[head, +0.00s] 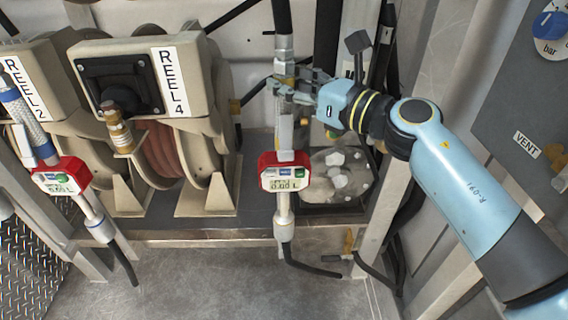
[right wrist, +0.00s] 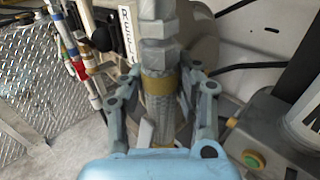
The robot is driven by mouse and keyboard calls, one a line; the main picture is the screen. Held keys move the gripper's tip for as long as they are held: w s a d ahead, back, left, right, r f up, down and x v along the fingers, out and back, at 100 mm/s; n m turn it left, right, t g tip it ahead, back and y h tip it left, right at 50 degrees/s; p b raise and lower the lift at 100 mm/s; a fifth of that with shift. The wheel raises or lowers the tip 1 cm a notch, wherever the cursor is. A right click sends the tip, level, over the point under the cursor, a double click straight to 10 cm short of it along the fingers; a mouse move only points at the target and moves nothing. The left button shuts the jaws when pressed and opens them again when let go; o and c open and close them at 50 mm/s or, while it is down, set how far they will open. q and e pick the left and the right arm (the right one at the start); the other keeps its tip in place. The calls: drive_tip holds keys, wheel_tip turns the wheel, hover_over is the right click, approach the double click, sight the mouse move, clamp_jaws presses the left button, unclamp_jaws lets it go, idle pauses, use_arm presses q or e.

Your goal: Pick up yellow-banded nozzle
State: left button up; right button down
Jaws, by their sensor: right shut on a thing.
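The yellow-banded nozzle (head: 284,135) hangs about upright in the middle of the head view. It has a grey knurled grip, a red-framed meter (head: 284,173) and a pale tube below. In the right wrist view its yellow band (right wrist: 158,84) and knurled grip lie between my fingers. My right gripper (head: 283,88) comes from the right and is shut on the nozzle's grip above the meter; it also shows in the right wrist view (right wrist: 158,100). The fingers hide part of the grip. My left gripper is not in view.
A second nozzle with a blue band and a red meter (head: 61,177) stands at the left. Reel 4 (head: 140,85) and reel 2 (head: 38,85) stand behind. A grey panel marked VENT (head: 525,146) and a metal post (head: 385,210) are at the right. Black hoses run nearby.

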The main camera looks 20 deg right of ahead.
sight(286, 42)
drive_tip(key=shift+r, duration=0.15)
drive_tip(key=shift+r, duration=0.15)
drive_tip(key=shift+r+p, duration=1.65)
drive_tip(key=shift+r, duration=1.8)
drive_tip(key=shift+s+a+f, duration=0.2)
drive_tip(key=shift+s, duration=0.45)
drive_tip(key=s+a, duration=0.2)
drive_tip(key=s, duration=0.6)
drive_tip(key=s+a, duration=0.2)
drive_tip(key=s, duration=0.6)
drive_tip(key=shift+a+b, duration=0.25)
drive_tip(key=shift+b, duration=0.05)
drive_tip(key=shift+r, duration=0.15)
